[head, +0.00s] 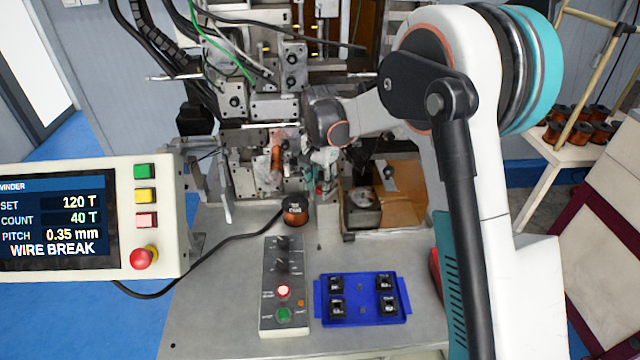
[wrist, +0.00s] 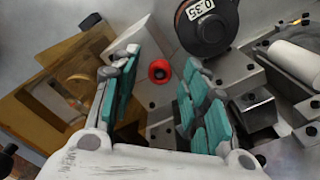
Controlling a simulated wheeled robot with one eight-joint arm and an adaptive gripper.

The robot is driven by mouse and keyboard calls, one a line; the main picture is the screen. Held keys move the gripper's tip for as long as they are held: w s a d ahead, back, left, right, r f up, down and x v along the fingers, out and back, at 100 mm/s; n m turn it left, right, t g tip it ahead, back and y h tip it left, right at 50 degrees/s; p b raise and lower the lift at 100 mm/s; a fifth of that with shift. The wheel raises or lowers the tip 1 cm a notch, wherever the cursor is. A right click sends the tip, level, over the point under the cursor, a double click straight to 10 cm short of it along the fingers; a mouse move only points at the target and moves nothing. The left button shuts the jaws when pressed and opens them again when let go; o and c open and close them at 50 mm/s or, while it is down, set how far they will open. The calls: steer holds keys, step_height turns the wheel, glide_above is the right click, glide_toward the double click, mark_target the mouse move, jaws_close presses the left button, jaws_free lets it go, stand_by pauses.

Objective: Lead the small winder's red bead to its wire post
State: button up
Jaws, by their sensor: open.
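The red bead (wrist: 159,71), a small red ring with a dark centre, shows in the wrist view between the fingers of my gripper (wrist: 160,62). The teal-padded fingers are open, with a clear gap on both sides of the bead. Whether the bead is level with the fingertips or beyond them I cannot tell. In the head view my gripper (head: 324,162) is at the front of the small winder (head: 265,105), right of a copper coil (head: 276,157). The wire and the wire post cannot be made out for certain.
A dark spool marked 0.35 (wrist: 207,25) is close beyond the fingers; it stands on the bench in the head view (head: 294,210). A grey control box (head: 283,325) and blue tray (head: 361,318) are in front. The screen (head: 58,222) reads WIRE BREAK.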

step_height(320, 180, up, 12)
stand_by(0.5)
